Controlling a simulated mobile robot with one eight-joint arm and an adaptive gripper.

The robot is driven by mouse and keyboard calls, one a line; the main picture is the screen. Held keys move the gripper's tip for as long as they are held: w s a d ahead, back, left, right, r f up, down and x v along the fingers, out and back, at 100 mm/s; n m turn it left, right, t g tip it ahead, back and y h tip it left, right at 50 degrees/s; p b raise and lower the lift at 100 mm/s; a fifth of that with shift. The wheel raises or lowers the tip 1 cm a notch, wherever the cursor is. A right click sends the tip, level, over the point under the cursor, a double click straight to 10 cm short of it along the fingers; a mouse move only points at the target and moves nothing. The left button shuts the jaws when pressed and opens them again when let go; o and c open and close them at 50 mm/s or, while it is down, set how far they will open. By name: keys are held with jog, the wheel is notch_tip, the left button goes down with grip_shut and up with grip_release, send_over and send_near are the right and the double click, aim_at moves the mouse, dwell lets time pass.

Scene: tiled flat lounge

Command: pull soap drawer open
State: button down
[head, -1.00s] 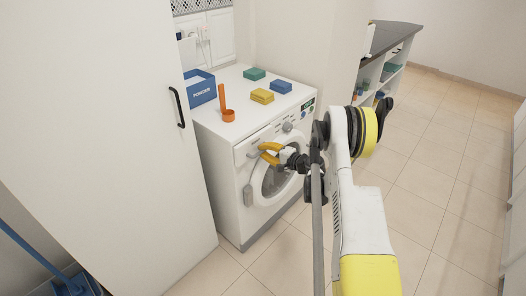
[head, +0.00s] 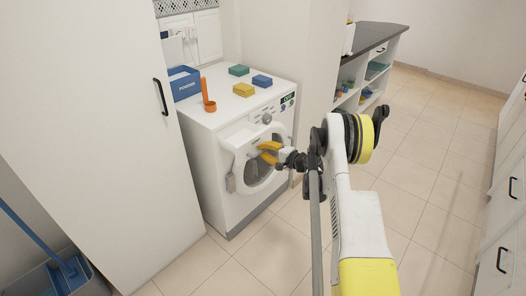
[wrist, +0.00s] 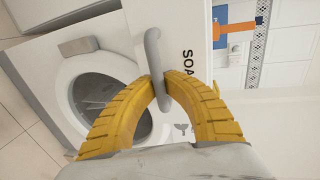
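The soap drawer (head: 238,137) is at the upper left of the white washing machine's front (head: 222,190). Its panel appears to stand out from the machine's face. In the wrist view the white drawer front (wrist: 178,22) carries partly hidden lettering starting "SOA" and a grey looped handle (wrist: 153,48). My gripper (head: 264,152) is at the drawer. In the wrist view its two yellow fingers (wrist: 160,82) close around the handle, one tip on each side. The lower end of the drawer front is hidden behind the fingers.
The round door (head: 256,168) below is shut. A tall white cabinet (head: 110,130) is close on the left. Floor is clear in front and right.

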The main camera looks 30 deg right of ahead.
jog(key=c, duration=1.4)
grip_release()
jog(key=shift+c, duration=0.2)
jog(key=v, duration=1.2)
jog(key=shift+r, duration=0.1)
